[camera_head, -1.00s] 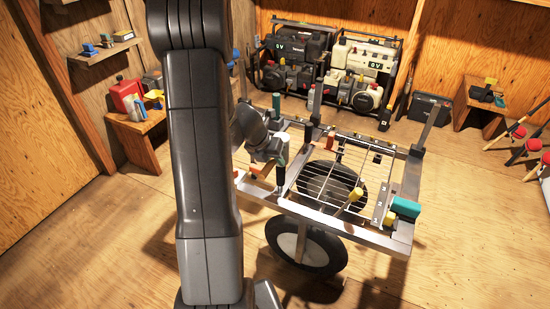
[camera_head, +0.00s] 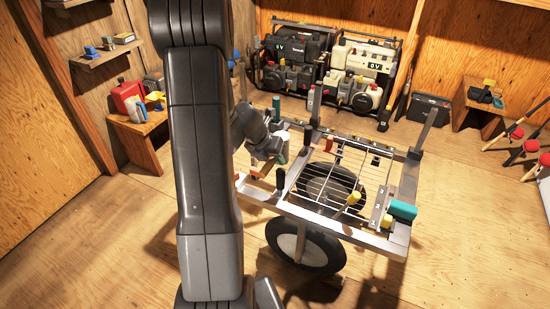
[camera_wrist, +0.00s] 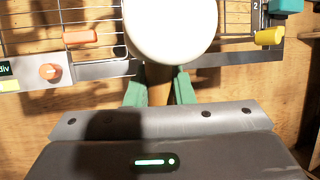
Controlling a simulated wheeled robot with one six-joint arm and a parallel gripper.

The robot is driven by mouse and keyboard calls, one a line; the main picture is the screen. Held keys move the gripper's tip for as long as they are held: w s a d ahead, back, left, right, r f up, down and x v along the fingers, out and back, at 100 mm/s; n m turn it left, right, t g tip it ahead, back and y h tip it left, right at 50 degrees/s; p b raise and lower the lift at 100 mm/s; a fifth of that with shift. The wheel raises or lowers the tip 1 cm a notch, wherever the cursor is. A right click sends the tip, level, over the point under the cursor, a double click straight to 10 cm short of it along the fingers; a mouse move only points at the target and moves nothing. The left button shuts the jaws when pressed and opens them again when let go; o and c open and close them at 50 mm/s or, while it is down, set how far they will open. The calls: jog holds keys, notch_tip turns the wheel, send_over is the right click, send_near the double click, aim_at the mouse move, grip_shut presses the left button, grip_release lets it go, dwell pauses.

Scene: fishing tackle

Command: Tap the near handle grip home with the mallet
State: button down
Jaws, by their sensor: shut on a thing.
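My gripper (camera_wrist: 160,92) is shut on the wooden handle (camera_wrist: 158,80) of a mallet. Its pale round head (camera_wrist: 170,22) is just beyond my green fingers in the wrist view and hides part of the rack behind it. In the head view my gripper (camera_head: 274,152) is over the left part of the cart, partly behind my arm. A teal handle grip (camera_head: 403,210) is at the cart's near right corner, well to the right of my gripper; a teal piece (camera_wrist: 285,5) shows at the wrist view's top right. A green grip (camera_head: 276,106) stands at the far left.
The metal cart (camera_head: 345,236) has a wire rack, upright posts and a wheel (camera_head: 300,244). A yellow piece (camera_wrist: 268,36) and an orange piece (camera_wrist: 82,38) are on it. Generators (camera_head: 362,75) stand at the back.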

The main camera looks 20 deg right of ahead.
jog(key=shift+f, duration=0.15)
notch_tip(320, 180, down, 6)
jog(key=b, duration=0.5)
notch_tip(320, 180, up, 5)
jog(key=p, duration=0.5)
jog(key=shift+p, duration=0.45)
